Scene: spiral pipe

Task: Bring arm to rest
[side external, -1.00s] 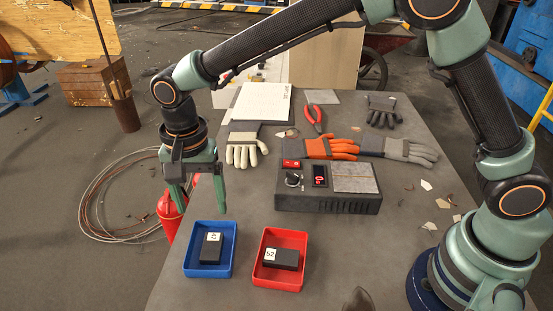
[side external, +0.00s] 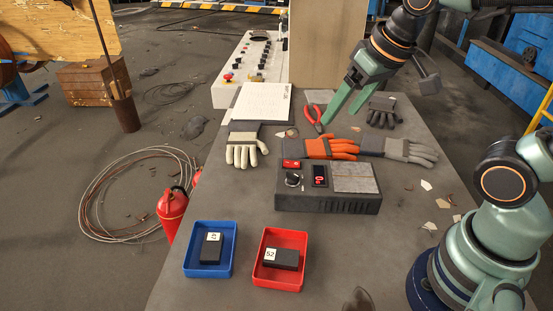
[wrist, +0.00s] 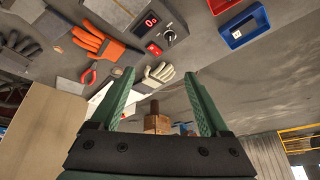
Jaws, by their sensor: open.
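My gripper (side external: 341,113) is at the upper right of the side external view, raised above the far part of the table, with its green fingers pointing down and to the left. In the wrist view the two green fingers (wrist: 160,100) stand wide apart with nothing between them. A black block marked 52 (side external: 284,259) lies in the red tray (side external: 302,262). Another black labelled block (side external: 211,247) lies in the blue tray (side external: 230,266). Both trays stand at the near left of the table, well away from my gripper.
A black device (side external: 325,201) with a red display sits mid-table. A fire extinguisher (side external: 172,211) stands left of the table.

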